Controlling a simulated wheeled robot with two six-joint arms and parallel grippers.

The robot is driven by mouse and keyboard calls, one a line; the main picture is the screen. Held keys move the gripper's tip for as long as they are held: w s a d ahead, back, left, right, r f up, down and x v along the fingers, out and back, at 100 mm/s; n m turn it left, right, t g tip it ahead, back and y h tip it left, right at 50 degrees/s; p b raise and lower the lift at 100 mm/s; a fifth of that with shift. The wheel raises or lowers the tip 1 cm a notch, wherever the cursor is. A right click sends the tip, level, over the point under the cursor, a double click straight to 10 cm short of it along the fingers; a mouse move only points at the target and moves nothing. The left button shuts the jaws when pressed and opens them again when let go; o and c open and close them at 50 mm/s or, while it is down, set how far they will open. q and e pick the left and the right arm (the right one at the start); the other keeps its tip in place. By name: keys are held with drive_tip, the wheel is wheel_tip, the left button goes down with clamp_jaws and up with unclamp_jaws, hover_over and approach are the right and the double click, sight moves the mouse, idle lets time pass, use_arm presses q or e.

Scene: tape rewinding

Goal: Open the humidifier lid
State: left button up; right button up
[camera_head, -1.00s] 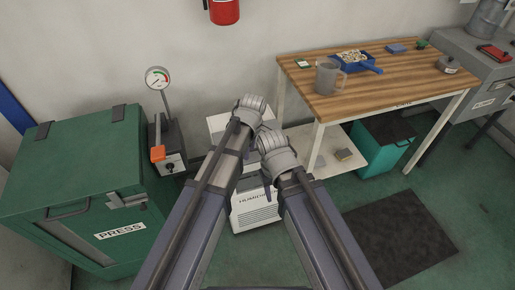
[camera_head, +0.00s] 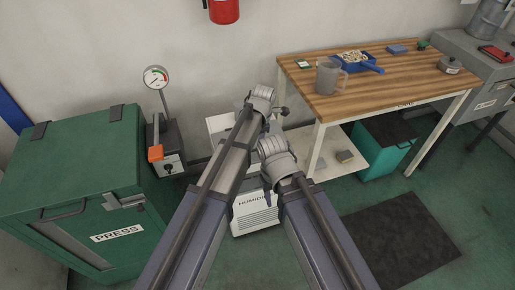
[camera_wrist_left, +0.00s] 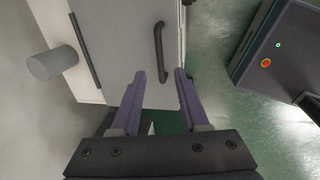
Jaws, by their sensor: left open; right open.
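The humidifier (camera_head: 256,217) is a white box with a label and vents on its front, standing on the floor behind my arms. Its white lid (camera_wrist_left: 118,35) with a dark bar handle (camera_wrist_left: 160,50) shows in the left wrist view. My left gripper (camera_wrist_left: 161,74) is open, with its two purple fingers either side of the lower part of the handle in that picture; I cannot tell whether they touch it. In the head view my left gripper (camera_head: 266,100) is above the humidifier, and my right gripper (camera_head: 275,150) is lower; its fingers are hidden.
A green press (camera_head: 75,180) and a gauge unit (camera_head: 166,150) stand at left. A wooden workbench (camera_head: 400,90) stands close at right, with a teal bin (camera_head: 385,155) under it. A grey cylinder (camera_wrist_left: 52,63) sits beside the lid.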

use_arm(q)
drive_tip(key=f+b, duration=0.3)
drive_tip(key=f, duration=0.1)
drive_tip(key=w+f+b, duration=0.1)
drive_tip(key=f+b, duration=0.1)
drive_tip(key=shift+w+a+f+b, duration=0.1)
drive_tip(key=shift+a+f+b, duration=0.1)
drive_tip(key=shift+b, duration=0.15)
drive_tip(key=shift+r, duration=0.1)
clamp_jaws()
idle(1.0)
